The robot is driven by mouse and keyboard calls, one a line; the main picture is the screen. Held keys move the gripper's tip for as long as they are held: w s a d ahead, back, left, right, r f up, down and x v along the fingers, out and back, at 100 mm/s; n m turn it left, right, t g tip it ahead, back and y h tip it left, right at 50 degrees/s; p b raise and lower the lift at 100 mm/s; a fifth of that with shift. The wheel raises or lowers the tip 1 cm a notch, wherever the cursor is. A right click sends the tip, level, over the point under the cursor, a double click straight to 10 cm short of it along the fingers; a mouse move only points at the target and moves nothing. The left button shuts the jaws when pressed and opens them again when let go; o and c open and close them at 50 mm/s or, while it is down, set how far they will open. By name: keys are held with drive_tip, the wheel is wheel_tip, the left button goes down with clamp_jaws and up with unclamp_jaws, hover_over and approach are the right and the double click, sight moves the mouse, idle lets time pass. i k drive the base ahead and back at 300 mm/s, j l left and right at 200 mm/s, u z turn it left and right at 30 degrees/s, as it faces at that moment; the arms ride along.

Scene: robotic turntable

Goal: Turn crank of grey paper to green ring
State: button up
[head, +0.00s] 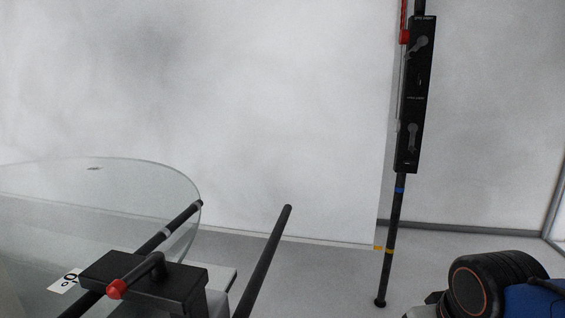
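A large white-grey paper backdrop (290,130) hangs behind the scene, its right edge beside a dark upright pole (395,215). The pole carries a black box (407,140) with two grey handle-like parts, an upper one (418,44) and a lower one (412,137). A red piece (404,36) sits at the box's upper left. The pole has a blue ring (399,190) and a yellow ring (389,251). I see no green ring, and I cannot tell which handle is the grey paper's crank. My gripper is not in view.
A round glass plate (110,190) fills the lower left. In front of it are a black box (150,284) with a red-tipped handle (116,289) and a dark slanted rod (265,258). My arm shows at the lower right. Grey floor lies between rod and pole.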

sight(423, 40)
drive_tip(key=i+l, duration=0.15)
drive_tip(key=i, duration=0.45)
drive_tip(key=i+l, duration=0.15)
drive_tip(key=i, duration=0.45)
drive_tip(key=i+l, duration=0.15)
drive_tip(key=i, duration=0.45)
drive_tip(key=i+l, duration=0.15)
drive_tip(key=i, duration=0.4)
drive_tip(key=l+u, duration=0.35)
drive_tip(key=u, duration=0.15)
drive_tip(key=l+u, duration=0.75)
drive_tip(key=u, duration=0.25)
drive_tip(key=k+l+u, duration=0.15)
drive_tip(key=l+u, duration=0.15)
drive_tip(key=u, duration=0.2)
drive_tip(key=k+l+u, duration=0.15)
drive_tip(key=u, duration=0.35)
drive_tip(key=k+l+u, duration=0.25)
drive_tip(key=u, duration=0.25)
drive_tip(key=k+l+z, duration=0.15)
drive_tip(key=k, duration=0.25)
drive_tip(key=k+l+z, duration=0.15)
drive_tip(key=k, duration=0.3)
drive_tip(key=k+l+z, duration=0.1)
drive_tip(key=k, duration=0.3)
